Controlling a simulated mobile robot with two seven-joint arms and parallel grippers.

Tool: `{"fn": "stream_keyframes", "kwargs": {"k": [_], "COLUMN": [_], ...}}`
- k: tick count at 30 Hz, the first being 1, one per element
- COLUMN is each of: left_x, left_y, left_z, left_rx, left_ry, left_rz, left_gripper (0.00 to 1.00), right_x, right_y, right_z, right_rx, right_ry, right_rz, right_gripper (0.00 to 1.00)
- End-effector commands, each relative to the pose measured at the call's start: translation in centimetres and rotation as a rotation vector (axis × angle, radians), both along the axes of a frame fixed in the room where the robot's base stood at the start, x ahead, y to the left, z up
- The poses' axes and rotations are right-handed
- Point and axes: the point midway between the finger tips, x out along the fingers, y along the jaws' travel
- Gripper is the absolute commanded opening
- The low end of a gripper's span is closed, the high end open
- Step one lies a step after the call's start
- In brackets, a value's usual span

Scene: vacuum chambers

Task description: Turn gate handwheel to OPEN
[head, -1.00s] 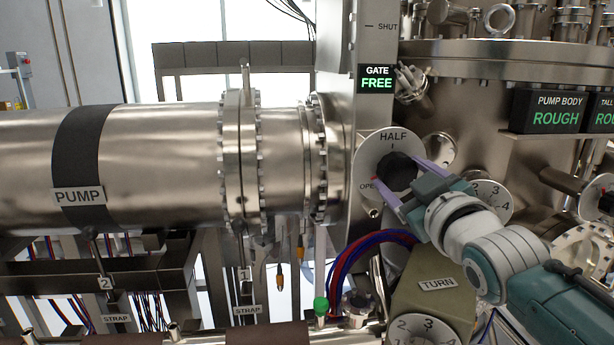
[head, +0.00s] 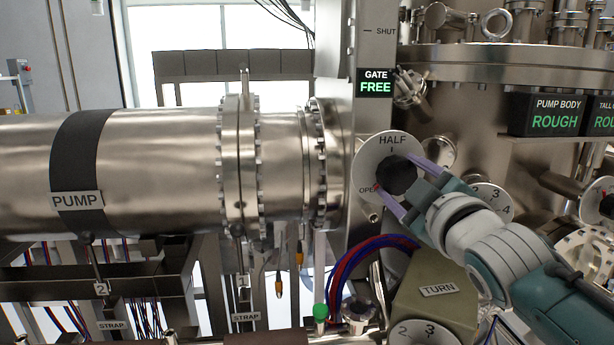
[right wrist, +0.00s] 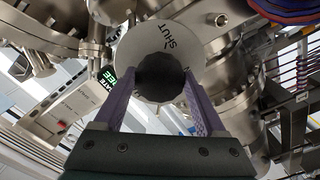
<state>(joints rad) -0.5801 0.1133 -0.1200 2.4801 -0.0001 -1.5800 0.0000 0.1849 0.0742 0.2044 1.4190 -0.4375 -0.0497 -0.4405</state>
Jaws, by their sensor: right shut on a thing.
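The gate handwheel (head: 398,176) is a dark knob in front of a pale round dial plate (head: 369,156) marked HALF at the top and OPEN at the lower left. A small red mark shows near the OPEN label. My right gripper (head: 402,186) is shut on the handwheel, one purple finger at its upper right and one at its lower left. In the right wrist view the handwheel (right wrist: 161,76) sits between both fingers, and the plate behind it shows SHUT. A sign (head: 376,82) above reads GATE FREE. My left gripper is not in view.
A large PUMP cylinder (head: 150,165) runs across the left. A TURN box (head: 436,292) stands below my right arm, beside red and blue hoses (head: 355,265). Numbered dials (head: 490,197) and a dark PUMP BODY ROUGH display (head: 556,114) are close on the right.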

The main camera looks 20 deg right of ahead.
Motion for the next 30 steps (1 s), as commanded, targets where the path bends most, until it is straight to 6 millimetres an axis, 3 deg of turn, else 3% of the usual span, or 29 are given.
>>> {"fn": "stream_keyframes", "kwargs": {"k": [4,5,11,22,30], "left_x": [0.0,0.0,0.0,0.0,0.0], "left_y": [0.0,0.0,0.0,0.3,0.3], "left_z": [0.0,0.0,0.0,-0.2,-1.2], "left_rx": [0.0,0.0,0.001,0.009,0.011], "left_ry": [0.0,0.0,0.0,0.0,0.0], "left_rz": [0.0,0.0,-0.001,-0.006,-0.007], "left_gripper": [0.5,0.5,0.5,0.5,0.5], "right_x": [0.0,0.0,0.0,-0.5,-4.2], "right_y": [0.1,0.0,0.0,0.1,1.0], "right_z": [0.1,0.1,0.1,-0.1,-0.4], "right_rx": [-0.007,-0.007,-0.003,-0.002,-0.002], "right_ry": [-0.003,-0.002,-0.001,0.0,0.001], "right_rz": [0.002,0.003,0.001,0.0,0.001], "right_gripper": [0.17,0.75,0.98,1.0,1.0]}}
